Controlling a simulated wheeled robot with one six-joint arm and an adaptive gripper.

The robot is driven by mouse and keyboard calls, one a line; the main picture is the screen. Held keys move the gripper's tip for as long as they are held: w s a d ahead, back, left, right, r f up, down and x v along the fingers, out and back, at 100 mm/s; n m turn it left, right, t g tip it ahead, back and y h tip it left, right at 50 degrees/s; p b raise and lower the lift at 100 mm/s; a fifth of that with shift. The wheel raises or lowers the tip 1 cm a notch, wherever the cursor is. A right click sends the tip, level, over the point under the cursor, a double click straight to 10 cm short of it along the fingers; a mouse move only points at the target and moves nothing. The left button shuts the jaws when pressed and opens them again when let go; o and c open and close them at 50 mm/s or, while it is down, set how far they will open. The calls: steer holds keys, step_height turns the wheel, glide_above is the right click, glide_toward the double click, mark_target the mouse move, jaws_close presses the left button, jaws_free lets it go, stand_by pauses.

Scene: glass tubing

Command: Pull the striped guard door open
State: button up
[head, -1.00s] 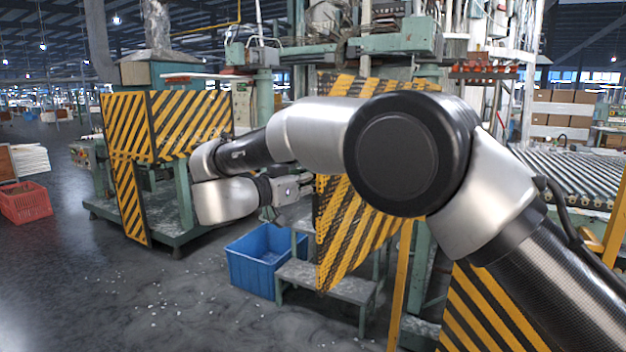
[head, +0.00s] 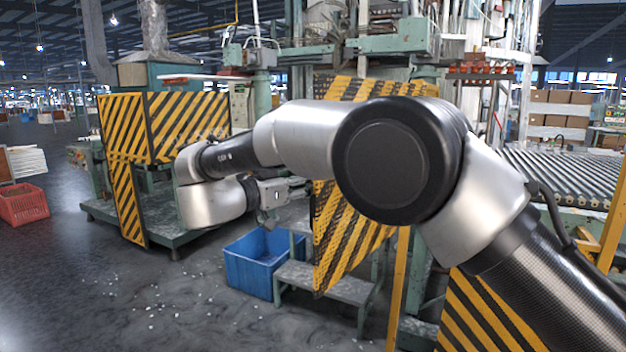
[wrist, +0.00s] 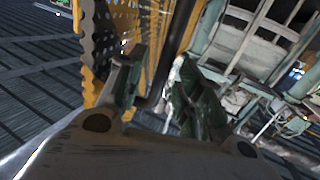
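The striped guard door (head: 345,235) is a perforated yellow-and-black panel at the centre of the head view, partly hidden behind my arm. Its perforated yellow edge (wrist: 88,55) fills the upper left of the wrist view. My gripper (head: 300,188) is beside the door's left edge, above the blue bin. In the wrist view my gripper's two fingers (wrist: 160,75) stand apart, with a dark bar (wrist: 165,65) along the door showing between them. I see no clear contact of both fingers with the bar.
A blue bin (head: 250,275) and a grey-green step (head: 325,285) stand below my gripper. Another striped panel (head: 185,125) is on the machine at left. A yellow post (head: 398,290) stands right of the door. Open floor lies at the front left.

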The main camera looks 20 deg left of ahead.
steer(key=v, duration=0.9)
steer(key=shift+s, duration=0.25)
steer(key=shift+a, duration=0.15)
